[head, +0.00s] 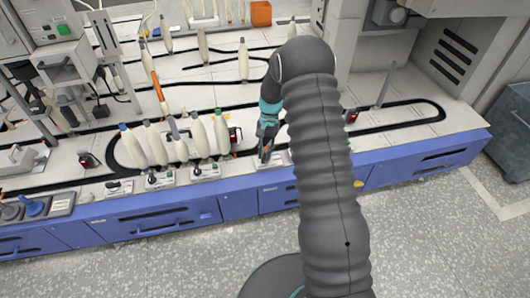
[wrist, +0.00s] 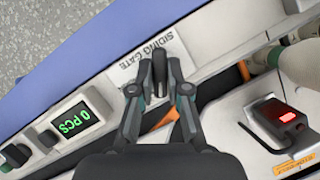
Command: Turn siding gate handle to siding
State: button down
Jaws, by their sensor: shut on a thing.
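The siding gate handle (wrist: 159,68) is a short dark lever on a pale plate marked SIDING GATE (wrist: 127,69) in the wrist view. My gripper (wrist: 159,88) is shut on the handle, with one finger on each side of it. In the head view my gripper (head: 266,150) points down at the blue bench's front edge, and my arm covers much of the area to its right. The handle is too small there to tell its angle.
A counter reading 0 PCS (wrist: 72,124) sits beside the plate. A dark device with a red light (wrist: 286,114) stands near the track. Several pale bobbins (head: 200,137) stand upright left of my gripper. The floor (head: 450,230) in front is clear.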

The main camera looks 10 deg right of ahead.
dwell(0.3)
jog(key=c, duration=1.1)
grip_release()
jog(key=shift+c, duration=0.2)
jog(key=v, duration=1.2)
